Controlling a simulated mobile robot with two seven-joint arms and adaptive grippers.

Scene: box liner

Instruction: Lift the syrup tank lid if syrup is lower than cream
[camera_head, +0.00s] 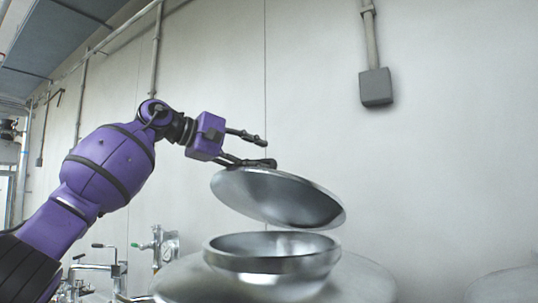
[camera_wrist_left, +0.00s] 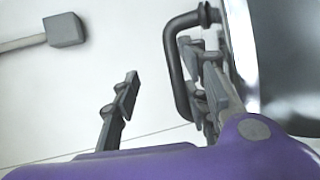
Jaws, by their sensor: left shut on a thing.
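A round metal lid (camera_head: 262,192) is raised and tilted above the open metal neck (camera_head: 270,265) of a tank, with a gap between them. My left gripper (camera_head: 264,151) is at the lid's upper left edge, shut on the dark lid handle. The bent handle (camera_wrist_left: 176,70) shows in the left wrist view, beside one finger and near the shiny lid (camera_wrist_left: 285,60). The other finger (camera_wrist_left: 120,102) stands away from it there. The inside of the tank and any syrup or cream level are hidden. My right gripper is out of view.
The tank top (camera_head: 365,280) spreads around the neck. Another rounded metal top (camera_head: 508,286) shows at the lower right. Pipes and valves (camera_head: 115,268) stand at the lower left. A grey wall box (camera_head: 376,87) hangs on a conduit. The space right of the lid is clear.

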